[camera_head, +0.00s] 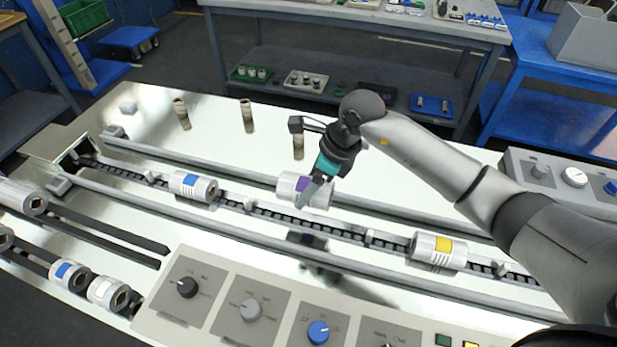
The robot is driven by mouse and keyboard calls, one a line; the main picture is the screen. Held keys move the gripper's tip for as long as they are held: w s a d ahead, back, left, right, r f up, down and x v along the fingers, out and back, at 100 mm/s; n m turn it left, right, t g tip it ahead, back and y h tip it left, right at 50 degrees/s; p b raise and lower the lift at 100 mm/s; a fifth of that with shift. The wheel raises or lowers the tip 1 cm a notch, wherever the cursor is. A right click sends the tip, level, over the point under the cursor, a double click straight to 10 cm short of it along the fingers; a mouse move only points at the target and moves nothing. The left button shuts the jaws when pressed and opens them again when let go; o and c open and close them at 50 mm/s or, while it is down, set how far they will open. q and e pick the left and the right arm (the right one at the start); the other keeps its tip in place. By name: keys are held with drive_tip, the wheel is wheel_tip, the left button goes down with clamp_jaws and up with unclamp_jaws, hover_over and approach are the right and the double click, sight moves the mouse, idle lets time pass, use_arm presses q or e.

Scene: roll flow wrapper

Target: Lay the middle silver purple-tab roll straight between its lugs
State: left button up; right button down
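The silver roll with the purple tab (286,185) is at the middle of the picture, overlapping the far rail and set back from the chain line. My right gripper (308,192) reaches down on it from the right, with a grey finger across its front by the purple tab. The gripper appears shut on the roll and seems to hold it above the chain (333,231); the far finger is hidden. Small lugs stand on the chain, one at the left (249,205) and one at the right (369,236). My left gripper is not in view.
On the chain, a blue-tab roll (205,190) lies left and a yellow-tab roll (426,249) right. Long rails (155,202) flank the chain. Several brown pegs (247,116) stand behind. A control panel (222,304) with knobs fills the front; more rolls (66,277) lie at front left.

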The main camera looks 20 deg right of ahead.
sight(333, 185)
drive_tip(key=shift+f+b, duration=3.2)
drive_tip(key=shift+f, duration=0.95)
drive_tip(key=shift+f+b, duration=0.6)
drive_tip(key=shift+f, duration=0.15)
unclamp_jaws()
drive_tip(key=p+v, duration=0.2)
drive_tip(key=v, duration=1.3)
drive_tip(key=shift+r, duration=0.15)
drive_tip(key=shift+s, duration=0.1)
